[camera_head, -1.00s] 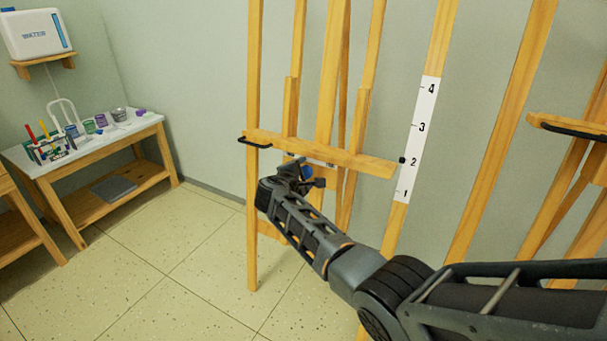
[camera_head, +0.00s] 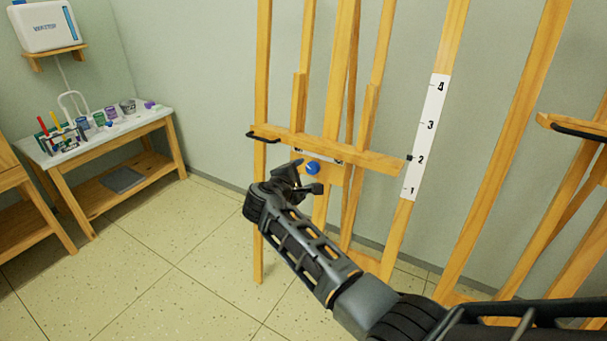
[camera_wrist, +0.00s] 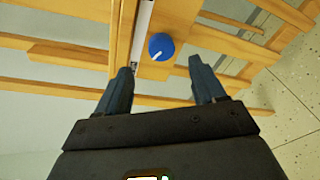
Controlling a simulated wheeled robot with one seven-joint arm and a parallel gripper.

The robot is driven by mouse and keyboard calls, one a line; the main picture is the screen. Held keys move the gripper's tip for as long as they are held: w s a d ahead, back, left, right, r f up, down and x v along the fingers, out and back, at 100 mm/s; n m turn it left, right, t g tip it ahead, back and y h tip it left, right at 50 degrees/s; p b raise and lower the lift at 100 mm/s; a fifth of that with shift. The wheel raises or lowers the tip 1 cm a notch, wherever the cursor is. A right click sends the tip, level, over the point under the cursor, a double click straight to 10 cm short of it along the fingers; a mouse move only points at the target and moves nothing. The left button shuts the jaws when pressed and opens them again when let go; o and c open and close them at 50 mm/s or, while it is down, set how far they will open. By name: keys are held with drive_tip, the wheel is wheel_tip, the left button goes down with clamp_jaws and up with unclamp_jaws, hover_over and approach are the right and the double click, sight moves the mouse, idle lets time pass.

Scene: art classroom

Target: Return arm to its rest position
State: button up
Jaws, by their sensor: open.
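My gripper (camera_head: 303,182) is in front of the wooden easel (camera_head: 262,210), below its ledge. In the wrist view my gripper (camera_wrist: 160,82) has its two dark fingers spread apart with nothing between them. A blue round knob (camera_head: 312,167) with a white mark sits on the easel's wooden block just beyond the fingertips. The knob also shows in the wrist view (camera_wrist: 161,46), ahead of the gap between the fingers and apart from them. My arm reaches in from the lower right.
The easel's ledge (camera_head: 340,151) crosses above my gripper. A numbered white scale (camera_head: 427,138) is on its right. Another easel (camera_head: 575,128) stands at the right. A table (camera_head: 100,133) with paint jars is at the left, under a water box (camera_head: 44,27). Floor between is clear.

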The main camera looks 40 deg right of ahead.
idle(0.4)
drive_tip(key=s+a+f+m+t+y, duration=0.1)
drive_tip(key=s+a+f+t+y, duration=0.2)
drive_tip(key=s+a+f+y, duration=0.8)
drive_tip(key=s+a+f+m+h+p, duration=0.1)
drive_tip(key=s+a+f, duration=0.25)
drive_tip(key=s, duration=0.45)
drive_tip(key=s+a+f+h, duration=0.1)
drive_tip(key=s+a+f, duration=0.1)
drive_tip(key=s+a, duration=0.35)
drive_tip(key=s+a+r+m+t+y, duration=0.15)
drive_tip(key=s+r, duration=0.25)
drive_tip(key=s, duration=0.5)
drive_tip(key=s+a+r+m+t+y, duration=0.15)
drive_tip(key=s+r, duration=0.25)
drive_tip(key=s, duration=0.5)
drive_tip(key=s+r+m+t, duration=0.1)
drive_tip(key=s+r+m, duration=0.1)
drive_tip(key=s+r, duration=0.3)
drive_tip(key=s+r+m+t+p, duration=0.1)
drive_tip(key=s+r+m, duration=0.2)
drive_tip(key=r, duration=1)
drive_tip(key=s, duration=0.3)
drive_tip(key=shift+s+d+r+m+y, duration=0.2)
drive_tip(key=shift+d+m+y, duration=0.1)
drive_tip(key=shift+d+y, duration=0.1)
